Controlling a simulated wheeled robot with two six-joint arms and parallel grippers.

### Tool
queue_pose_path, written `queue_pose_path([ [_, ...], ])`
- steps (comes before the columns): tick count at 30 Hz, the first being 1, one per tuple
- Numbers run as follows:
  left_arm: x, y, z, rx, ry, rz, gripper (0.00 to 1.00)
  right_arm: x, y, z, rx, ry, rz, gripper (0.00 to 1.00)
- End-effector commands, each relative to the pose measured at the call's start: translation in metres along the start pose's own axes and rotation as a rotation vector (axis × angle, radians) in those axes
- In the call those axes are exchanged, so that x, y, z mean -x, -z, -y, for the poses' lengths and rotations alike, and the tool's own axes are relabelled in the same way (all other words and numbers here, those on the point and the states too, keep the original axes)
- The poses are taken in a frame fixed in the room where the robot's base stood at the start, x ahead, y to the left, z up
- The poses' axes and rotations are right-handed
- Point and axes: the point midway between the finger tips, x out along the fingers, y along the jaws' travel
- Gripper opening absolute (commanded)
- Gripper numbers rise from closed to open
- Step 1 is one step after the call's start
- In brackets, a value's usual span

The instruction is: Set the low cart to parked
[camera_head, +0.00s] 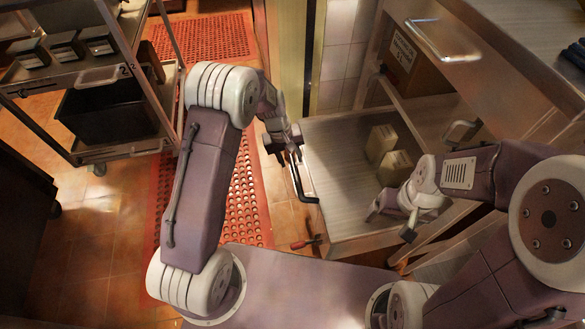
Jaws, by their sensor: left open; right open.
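My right gripper (390,222) is open and empty over the cart's near right part. The cart's wheels are hidden.
Two beige blocks (381,142) are on the cart's right side. A cardboard box (412,65) sits on a shelf under the steel counter (500,50). A tall shelf cart (118,150) with a black bin stands at left. Red mats (240,205) cover the floor between.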

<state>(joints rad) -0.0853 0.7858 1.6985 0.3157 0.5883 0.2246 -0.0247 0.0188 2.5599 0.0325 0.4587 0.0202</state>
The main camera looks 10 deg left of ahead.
Motion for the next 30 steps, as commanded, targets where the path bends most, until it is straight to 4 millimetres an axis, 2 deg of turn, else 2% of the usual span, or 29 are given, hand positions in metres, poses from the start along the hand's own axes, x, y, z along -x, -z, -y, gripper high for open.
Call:
queue_pose_path([
  [1,-0.020,-0.001,0.002,0.000,0.001,0.002,0.41,-0.016,-0.002,0.000,0.000,0.000,0.000,0.83],
  [4,-0.035,-0.001,0.001,-0.001,0.000,0.001,0.41,-0.025,-0.003,-0.001,0.000,0.000,0.000,0.83],
  [12,-0.036,0.000,0.000,0.000,0.000,0.000,0.41,-0.023,-0.003,0.000,0.000,0.000,0.000,0.83],
  [13,-0.036,0.000,0.000,0.000,0.000,0.000,0.36,-0.023,-0.003,0.000,0.000,0.000,0.000,0.83],
  [17,-0.036,0.000,0.000,0.000,0.000,0.000,0.00,-0.023,-0.003,-0.001,0.000,0.000,0.000,0.83],
  [30,-0.036,0.000,0.000,0.000,0.000,0.001,0.00,-0.024,-0.003,-0.001,0.000,0.000,0.000,0.83],
])
